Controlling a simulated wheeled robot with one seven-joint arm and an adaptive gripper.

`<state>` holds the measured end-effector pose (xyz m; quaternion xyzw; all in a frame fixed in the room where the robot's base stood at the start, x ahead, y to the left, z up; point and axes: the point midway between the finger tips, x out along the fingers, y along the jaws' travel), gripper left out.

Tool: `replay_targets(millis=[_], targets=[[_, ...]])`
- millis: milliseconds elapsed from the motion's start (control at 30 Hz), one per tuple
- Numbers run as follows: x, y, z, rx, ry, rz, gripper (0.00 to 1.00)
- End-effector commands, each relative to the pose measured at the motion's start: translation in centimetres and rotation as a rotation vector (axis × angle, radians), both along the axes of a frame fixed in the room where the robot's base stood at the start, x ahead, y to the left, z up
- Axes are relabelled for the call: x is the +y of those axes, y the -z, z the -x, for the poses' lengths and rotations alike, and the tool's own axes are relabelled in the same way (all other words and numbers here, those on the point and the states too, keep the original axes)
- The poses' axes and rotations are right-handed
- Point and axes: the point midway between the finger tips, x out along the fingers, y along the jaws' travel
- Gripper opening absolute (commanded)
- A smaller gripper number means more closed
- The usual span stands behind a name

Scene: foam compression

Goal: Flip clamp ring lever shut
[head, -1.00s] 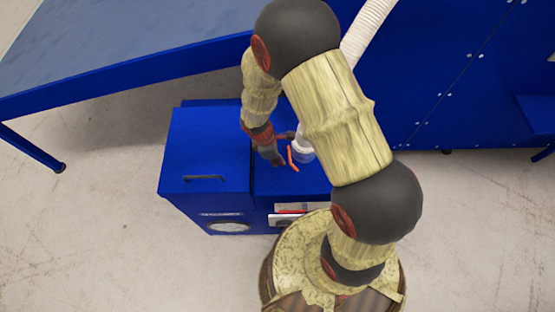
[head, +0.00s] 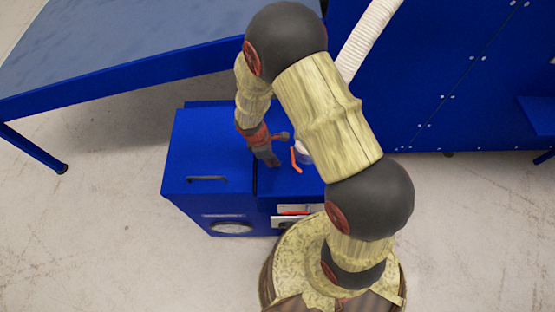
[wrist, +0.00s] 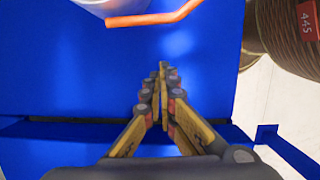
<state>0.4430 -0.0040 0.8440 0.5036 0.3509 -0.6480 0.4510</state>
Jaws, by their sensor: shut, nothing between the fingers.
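The orange lever (head: 296,160) sticks out at the side of the pale clamp ring (head: 305,156) on top of the blue cabinet. In the wrist view the lever (wrist: 150,19) runs along the ring's near edge (wrist: 108,6) and its free end bends away at the upper right. My gripper (head: 274,163) is left of the lever in the head view, with a small gap between them. In the wrist view its fingers (wrist: 161,68) meet at the tips, empty, below the lever and apart from it. My arm hides part of the ring in the head view.
The blue cabinet (head: 207,160) has a dark handle (head: 206,179) on its left lid and a round gauge on its front. A white hose (head: 366,40) rises behind my arm. A blue-framed table (head: 120,55) stands behind at the left, a large blue machine (head: 430,80) behind at the right.

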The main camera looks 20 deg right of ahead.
Motion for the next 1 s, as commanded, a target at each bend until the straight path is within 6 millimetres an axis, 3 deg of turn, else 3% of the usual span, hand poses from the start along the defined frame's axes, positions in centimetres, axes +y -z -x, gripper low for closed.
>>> replay_targets(millis=[33, 200, 500, 1000], targets=[[0.6, 0.4, -0.2, 0.0, -0.002, 0.0, 0.0], [1.4, -4.3, -0.6, -0.006, 0.001, -0.001, 0.0], [2.5, -8.6, -0.6, -0.002, 0.002, 0.0, 0.0], [2.7, -9.4, -0.7, -0.001, 0.001, -0.001, 0.0]])
